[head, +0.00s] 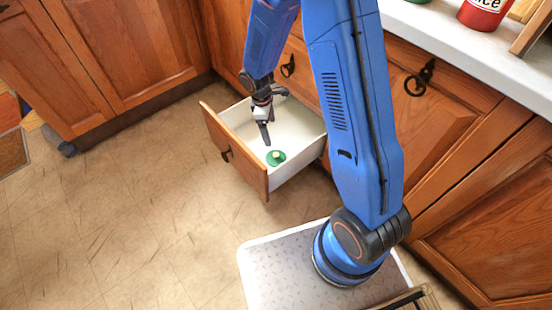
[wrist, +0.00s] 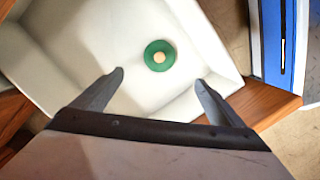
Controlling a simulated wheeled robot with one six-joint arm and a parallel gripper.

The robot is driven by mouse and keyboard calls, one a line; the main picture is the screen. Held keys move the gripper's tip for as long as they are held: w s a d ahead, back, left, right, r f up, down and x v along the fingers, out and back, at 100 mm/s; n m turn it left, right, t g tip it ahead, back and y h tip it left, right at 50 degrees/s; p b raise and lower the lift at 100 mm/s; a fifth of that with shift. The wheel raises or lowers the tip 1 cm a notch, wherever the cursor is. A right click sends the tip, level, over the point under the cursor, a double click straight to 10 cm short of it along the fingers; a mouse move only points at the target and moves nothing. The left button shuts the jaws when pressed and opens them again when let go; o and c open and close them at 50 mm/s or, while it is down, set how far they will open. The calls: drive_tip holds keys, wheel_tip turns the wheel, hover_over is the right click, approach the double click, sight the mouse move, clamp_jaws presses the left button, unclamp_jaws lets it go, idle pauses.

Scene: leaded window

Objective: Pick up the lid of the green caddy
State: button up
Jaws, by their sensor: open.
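The green lid (head: 276,158), round with a pale knob in its middle, lies on the white floor of an open drawer (head: 222,136). In the wrist view the lid (wrist: 160,56) shows beyond my fingertips, between their lines and a little to the right of centre. My gripper (head: 267,140) hangs over the drawer, pointing down, just up and left of the lid in the head view. In the wrist view its two fingers (wrist: 160,76) are spread apart with nothing between them. The lid is apart from both fingers. A green thing (head: 418,1) is cut off at the top edge on the counter; I cannot tell if it is the caddy.
The drawer's white walls and wooden front (head: 235,152) surround the lid closely. Wooden cabinets (head: 440,130) stand behind and to the right. A red canister (head: 483,14) stands on the pale counter (head: 420,30).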

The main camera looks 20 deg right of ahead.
wheel_tip(320, 180, down, 2)
approach(276, 154)
drive_tip(key=f, duration=0.5)
drive_tip(key=shift+s+d, duration=0.1)
drive_tip(key=shift+s, duration=0.15)
drive_tip(key=shift+s+d+f, duration=0.1)
drive_tip(key=shift+d+f, duration=0.1)
drive_tip(key=shift+f, duration=0.65)
drive_tip(key=shift+w+d+f, duration=0.1)
drive_tip(key=shift+d+f, duration=0.05)
drive_tip(key=shift+f, duration=0.7)
drive_tip(key=shift+s+d+f, duration=0.1)
drive_tip(key=shift+d+f, duration=0.1)
drive_tip(key=shift+f, duration=0.65)
drive_tip(key=c, duration=1)
